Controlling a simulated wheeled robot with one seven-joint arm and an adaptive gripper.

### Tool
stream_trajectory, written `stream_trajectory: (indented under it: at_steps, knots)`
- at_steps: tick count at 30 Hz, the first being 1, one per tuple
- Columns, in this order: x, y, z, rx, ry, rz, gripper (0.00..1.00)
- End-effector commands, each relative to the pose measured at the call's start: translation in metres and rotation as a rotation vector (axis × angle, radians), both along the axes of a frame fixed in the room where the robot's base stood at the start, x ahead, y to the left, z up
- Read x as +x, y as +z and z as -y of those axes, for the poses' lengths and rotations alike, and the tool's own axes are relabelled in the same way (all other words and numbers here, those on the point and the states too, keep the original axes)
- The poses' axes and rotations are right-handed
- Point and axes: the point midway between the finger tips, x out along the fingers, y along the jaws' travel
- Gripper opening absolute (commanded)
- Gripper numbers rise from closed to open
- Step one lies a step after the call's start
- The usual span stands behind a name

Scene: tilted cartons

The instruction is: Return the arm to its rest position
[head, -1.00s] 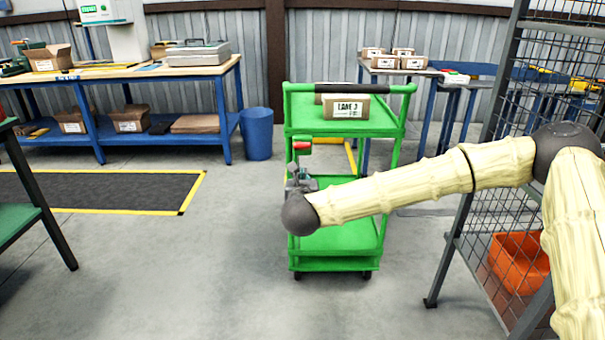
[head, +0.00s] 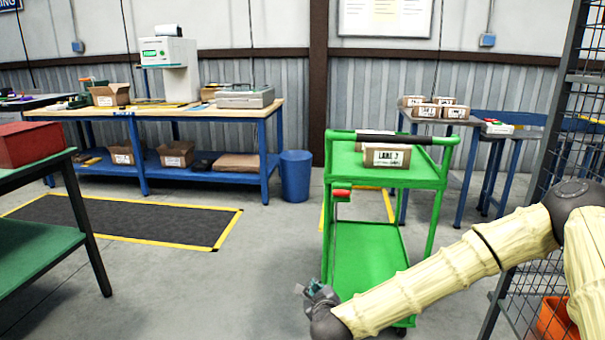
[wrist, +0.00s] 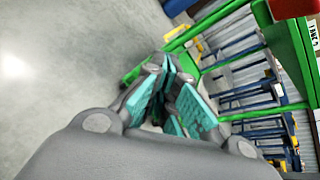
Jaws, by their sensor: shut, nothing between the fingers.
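My gripper (head: 315,289) is low at the bottom of the head view, at the end of my cream-coloured arm. It is in front of the left side of a green cart (head: 368,252). In the wrist view my gripper (wrist: 172,95) shows its teal finger pads close together, with nothing between them. Part of the green cart (wrist: 290,45) shows tilted at the upper right there. I cannot tell how far the gripper is from the cart.
A carton labelled LANE (head: 386,155) sits on the cart's top shelf. A blue bin (head: 296,176) stands left of the cart. A wire mesh rack (head: 548,170) is at the right. A green-shelved stand (head: 40,250) is at the left. The floor between is clear.

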Motion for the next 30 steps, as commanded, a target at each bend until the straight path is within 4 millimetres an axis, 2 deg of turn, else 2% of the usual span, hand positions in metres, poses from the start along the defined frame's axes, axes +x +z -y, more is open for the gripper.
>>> stream_trajectory:
  at_steps: [1, 3, 8, 12, 14, 18, 24, 30]
  knots:
    - [-0.016, -0.025, -0.007, -0.082, 0.068, -0.033, 0.00]
    - [-0.038, -0.058, -0.013, -0.201, 0.169, -0.075, 0.00]
    - [-0.096, -0.130, -0.018, -0.467, 0.416, -0.165, 0.00]
    - [-0.153, -0.187, -0.010, -0.688, 0.652, -0.235, 0.00]
    - [-0.180, -0.209, -0.003, -0.779, 0.761, -0.262, 0.00]
    - [-0.243, -0.254, 0.021, -0.980, 1.028, -0.318, 0.00]
    - [-0.331, -0.298, 0.072, -1.223, 1.436, -0.372, 0.00]
    - [-0.392, -0.313, 0.119, -1.355, 1.750, -0.390, 0.00]
